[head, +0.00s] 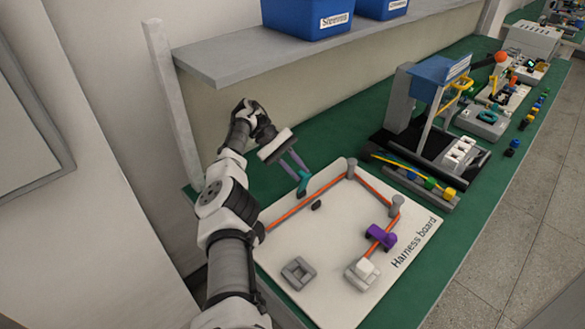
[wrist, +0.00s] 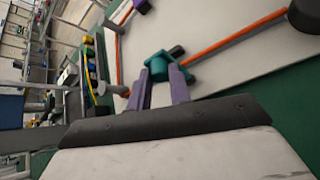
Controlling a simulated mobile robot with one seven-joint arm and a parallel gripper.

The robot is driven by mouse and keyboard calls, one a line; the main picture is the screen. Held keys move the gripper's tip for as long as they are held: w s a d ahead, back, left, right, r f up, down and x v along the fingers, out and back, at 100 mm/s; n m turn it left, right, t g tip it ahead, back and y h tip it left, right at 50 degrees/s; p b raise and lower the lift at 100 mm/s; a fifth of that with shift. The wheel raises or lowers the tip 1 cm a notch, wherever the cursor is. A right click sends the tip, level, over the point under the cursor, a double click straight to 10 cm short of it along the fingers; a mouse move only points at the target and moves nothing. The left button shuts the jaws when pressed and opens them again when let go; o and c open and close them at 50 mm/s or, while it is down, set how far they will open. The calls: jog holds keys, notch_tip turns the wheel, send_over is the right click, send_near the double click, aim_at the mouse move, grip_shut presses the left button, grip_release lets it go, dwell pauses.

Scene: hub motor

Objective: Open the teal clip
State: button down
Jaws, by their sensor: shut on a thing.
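The teal clip (head: 303,183) stands at the far edge of the white harness board, by the orange cable (head: 330,189). My gripper (head: 299,173) reaches down to it from the upper left, with its two purple-grey fingers at the clip. In the wrist view the teal clip (wrist: 157,66) is between the fingertips of my gripper (wrist: 161,75), and the fingers are shut on it. A small dark piece (wrist: 177,51) sticks out beside the clip. Whether the clip's jaw is open cannot be told, as the fingers hide part of it.
The harness board (head: 330,254) carries grey posts (head: 397,203), a purple clip (head: 381,237), a white block (head: 363,268) and a grey holder (head: 298,272). A shelf (head: 250,58) with blue bins (head: 306,16) overhangs the back. A dark fixture (head: 425,146) stands to the right.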

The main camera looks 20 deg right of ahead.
jog(key=shift+w+a, duration=0.1)
jog(key=shift+w, duration=0.1)
dwell(0.3)
jog(key=c, duration=1.3)
grip_release()
jog(key=shift+f, duration=0.1)
